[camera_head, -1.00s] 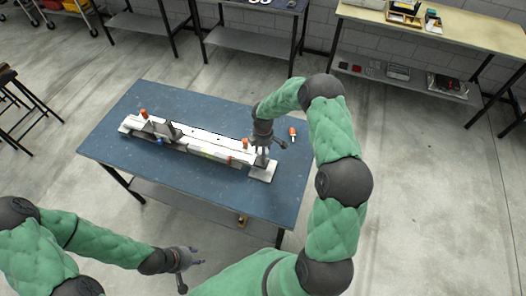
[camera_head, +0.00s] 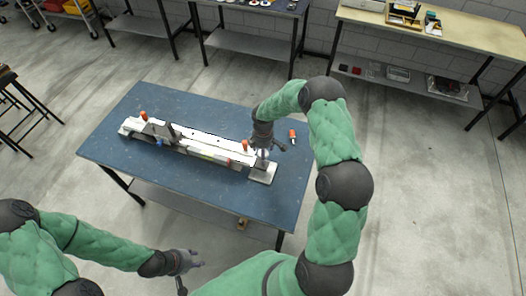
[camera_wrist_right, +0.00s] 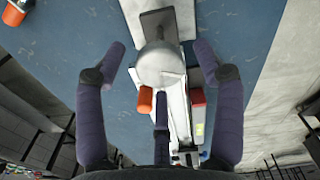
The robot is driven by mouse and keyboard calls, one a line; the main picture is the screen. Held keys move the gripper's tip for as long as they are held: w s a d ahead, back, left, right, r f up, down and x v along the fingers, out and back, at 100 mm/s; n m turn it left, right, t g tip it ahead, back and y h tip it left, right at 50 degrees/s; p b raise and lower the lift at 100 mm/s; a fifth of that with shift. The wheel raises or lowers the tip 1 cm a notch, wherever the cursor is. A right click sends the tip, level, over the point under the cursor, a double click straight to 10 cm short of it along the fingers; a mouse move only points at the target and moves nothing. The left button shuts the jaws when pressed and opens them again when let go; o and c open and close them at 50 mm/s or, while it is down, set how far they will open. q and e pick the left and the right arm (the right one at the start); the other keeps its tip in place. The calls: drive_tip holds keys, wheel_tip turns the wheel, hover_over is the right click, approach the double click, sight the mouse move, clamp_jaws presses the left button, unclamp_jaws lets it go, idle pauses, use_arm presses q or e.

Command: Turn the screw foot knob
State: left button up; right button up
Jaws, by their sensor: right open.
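A long white fixture (camera_head: 205,142) lies across the blue table. A round pale grey knob (camera_wrist_right: 160,66) at its right end shows in the right wrist view, which I take for the screw foot knob. A flat foot plate (camera_head: 262,174) is at that end. My right gripper (camera_wrist_right: 160,78) is open, with purple fingers on both sides of the knob and one finger below it. I cannot tell whether any finger touches it. The right gripper (camera_head: 266,146) partly hides that end in the head view. My left gripper (camera_head: 190,268) is open and empty, away from the fixture.
The blue table (camera_head: 125,166) has free room in front of and behind the fixture. An orange-and-white piece (camera_head: 292,136) stands on it right of the gripper. Orange handles (camera_head: 144,116) stick up from the fixture. Benches stand at the back.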

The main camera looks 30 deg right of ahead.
wheel_tip(320, 180, up, 12)
idle(0.6)
idle(0.9)
drive_tip(key=s+a+f+m+y, duration=0.3)
drive_tip(key=s+a+f+m, duration=0.45)
drive_tip(key=a+f, duration=0.6)
drive_tip(key=s+a+f+m+y, duration=0.1)
drive_tip(key=s+a+f+m, duration=0.25)
drive_tip(key=s, duration=0.55)
drive_tip(key=s+a+f+m, duration=0.3)
drive_tip(key=s+a+m, duration=0.1)
drive_tip(key=s, duration=0.6)
wheel_tip(320, 180, down, 14)
drive_tip(key=w+a+b, duration=0.2)
drive_tip(key=b, duration=1.4)
drive_tip(key=shift+f+n, duration=0.25)
drive_tip(key=shift+n, duration=0.05)
